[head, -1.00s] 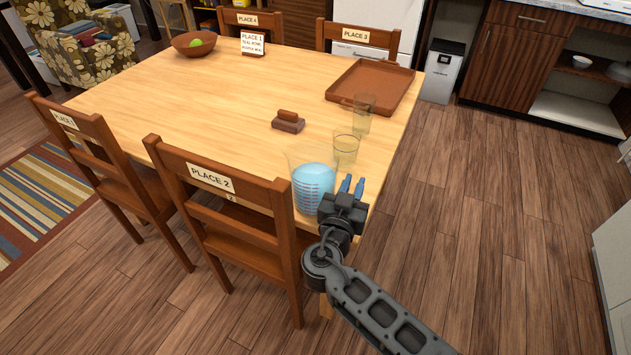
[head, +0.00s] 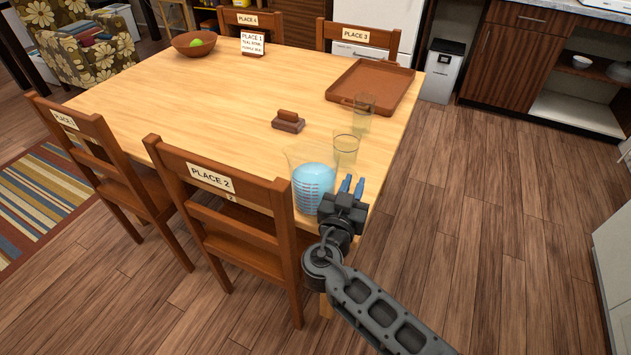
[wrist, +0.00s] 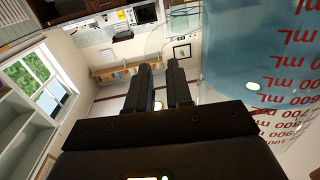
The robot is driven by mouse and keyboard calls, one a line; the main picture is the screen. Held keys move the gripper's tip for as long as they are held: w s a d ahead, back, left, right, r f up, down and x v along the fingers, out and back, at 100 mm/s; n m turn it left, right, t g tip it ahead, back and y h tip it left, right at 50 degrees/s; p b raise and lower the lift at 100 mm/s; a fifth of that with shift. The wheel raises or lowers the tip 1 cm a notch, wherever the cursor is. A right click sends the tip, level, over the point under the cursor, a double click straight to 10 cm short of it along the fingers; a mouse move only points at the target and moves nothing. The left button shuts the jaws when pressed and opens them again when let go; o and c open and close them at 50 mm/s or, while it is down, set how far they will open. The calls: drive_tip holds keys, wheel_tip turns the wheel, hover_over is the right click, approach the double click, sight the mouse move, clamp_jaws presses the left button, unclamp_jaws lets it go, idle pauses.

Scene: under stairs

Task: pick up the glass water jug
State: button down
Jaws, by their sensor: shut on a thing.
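The glass water jug (head: 313,188) is clear, with blue water and red measuring marks. It is at the near right corner of the table (head: 225,95) and looks slightly tilted to the left. The clear handle is hard to make out. I cannot tell whether the base touches the table.
Two glasses, a nearer one (head: 346,150) and a farther one (head: 363,113), stand just behind the jug. A brown tray (head: 372,84), a small brown block (head: 288,122) and a bowl (head: 190,48) are farther back. The Place 2 chair (head: 235,210) is close on the left. Floor is clear on the right.

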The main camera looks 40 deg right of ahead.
drive_tip(key=shift+r, duration=0.15)
drive_tip(key=shift+r, duration=0.2)
idle(0.3)
drive_tip(key=shift+r+b, duration=0.35)
drive_tip(key=shift+r, duration=4.4)
drive_tip(key=c, duration=1.6)
unclamp_jaws()
clamp_jaws()
drive_tip(key=shift+w+r, duration=0.1)
